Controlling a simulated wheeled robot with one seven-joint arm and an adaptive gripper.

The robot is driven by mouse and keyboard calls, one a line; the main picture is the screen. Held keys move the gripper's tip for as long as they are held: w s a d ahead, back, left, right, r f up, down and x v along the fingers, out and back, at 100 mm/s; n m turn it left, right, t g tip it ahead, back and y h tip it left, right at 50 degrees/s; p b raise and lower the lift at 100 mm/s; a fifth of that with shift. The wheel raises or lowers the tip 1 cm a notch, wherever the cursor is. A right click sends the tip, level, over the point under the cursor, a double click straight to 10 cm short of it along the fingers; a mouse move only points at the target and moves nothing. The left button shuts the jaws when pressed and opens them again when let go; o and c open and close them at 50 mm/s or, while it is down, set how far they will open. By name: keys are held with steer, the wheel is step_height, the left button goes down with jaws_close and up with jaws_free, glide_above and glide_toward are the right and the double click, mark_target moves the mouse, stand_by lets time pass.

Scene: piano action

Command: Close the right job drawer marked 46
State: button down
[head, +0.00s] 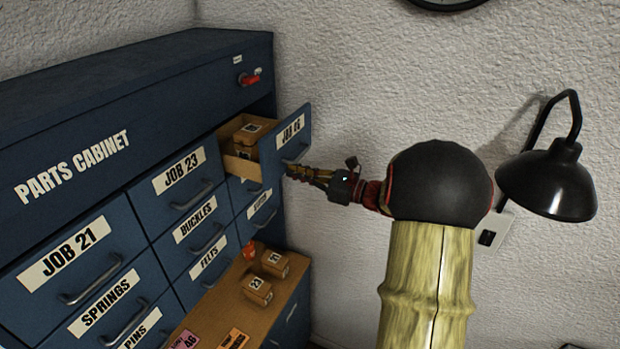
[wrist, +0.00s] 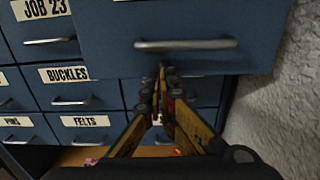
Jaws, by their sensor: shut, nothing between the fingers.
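The job drawer marked 46 (head: 291,142) is at the top right of the blue parts cabinet. It stands pulled out, and small brown boxes (head: 250,134) lie inside it. My gripper (head: 292,171) is shut and empty, at the lower part of the drawer's front by its handle. In the wrist view the yellow fingers (wrist: 163,70) reach up to the lower edge of the drawer front, just below its metal handle (wrist: 186,44). I cannot tell whether the tips touch the front.
The blue parts cabinet (head: 70,165) has other drawers, including Job 23 (head: 184,183) and Job 21 (head: 72,262), which look shut. A wooden shelf (head: 222,297) below holds small boxes (head: 257,289) and tags. A black lamp (head: 550,180) is on the right wall.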

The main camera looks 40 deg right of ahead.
steer(key=b+x, duration=0.1)
steer(key=x, duration=0.8)
steer(key=shift+w, duration=0.1)
